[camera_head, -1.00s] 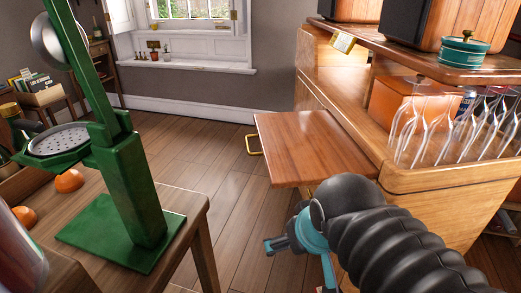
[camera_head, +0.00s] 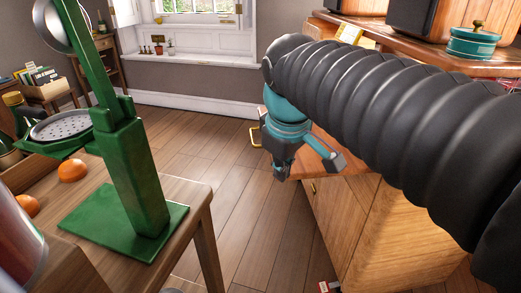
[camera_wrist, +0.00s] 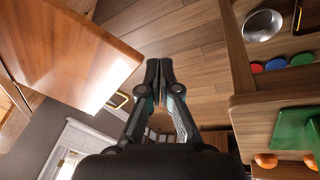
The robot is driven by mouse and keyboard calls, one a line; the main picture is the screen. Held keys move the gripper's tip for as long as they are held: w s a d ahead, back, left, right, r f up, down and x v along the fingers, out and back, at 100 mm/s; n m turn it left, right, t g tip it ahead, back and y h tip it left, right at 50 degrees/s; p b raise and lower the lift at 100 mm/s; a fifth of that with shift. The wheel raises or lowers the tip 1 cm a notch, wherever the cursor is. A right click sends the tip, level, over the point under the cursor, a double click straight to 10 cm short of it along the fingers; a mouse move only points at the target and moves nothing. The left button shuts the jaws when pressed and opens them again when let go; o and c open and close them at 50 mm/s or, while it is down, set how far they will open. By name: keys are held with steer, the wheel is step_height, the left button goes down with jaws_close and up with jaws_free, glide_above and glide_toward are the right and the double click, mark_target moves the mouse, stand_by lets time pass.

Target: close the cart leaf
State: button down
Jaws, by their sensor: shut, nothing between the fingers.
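The cart leaf (camera_wrist: 75,55) is a glossy reddish-brown wooden flap at the upper left of the wrist view. It stands out level from the side of the wooden cart (camera_head: 395,225). In the head view my arm and gripper hide most of it. Its brass handle (camera_head: 255,137) shows at its left end, and it also shows in the wrist view (camera_wrist: 118,99). My gripper (camera_wrist: 159,68) is shut and empty, its black fingertips together. It is beside the leaf's handle end, apart from it in the wrist view.
A table (camera_head: 185,195) with a green press (camera_head: 140,180) and orange fruit (camera_head: 73,171) stands at the left. Bare wooden floor (camera_head: 235,200) lies between table and cart. The cart top carries a teal pot (camera_head: 472,42). A window is at the back.

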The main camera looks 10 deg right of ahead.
steer(key=w+a+r+n+g+h+b, duration=0.1)
steer(key=w+a+r+n+g, duration=0.15)
steer(key=w+n, duration=0.4)
steer(key=w+a+r+n+g+h+b, duration=0.1)
steer(key=w+a+n, duration=0.3)
steer(key=w, duration=0.5)
steer(key=d+f+b, duration=0.3)
steer(key=d+f, duration=0.3)
steer(key=f, duration=0.3)
steer(key=shift+s+f, duration=0.15)
steer(key=shift+d, duration=0.15)
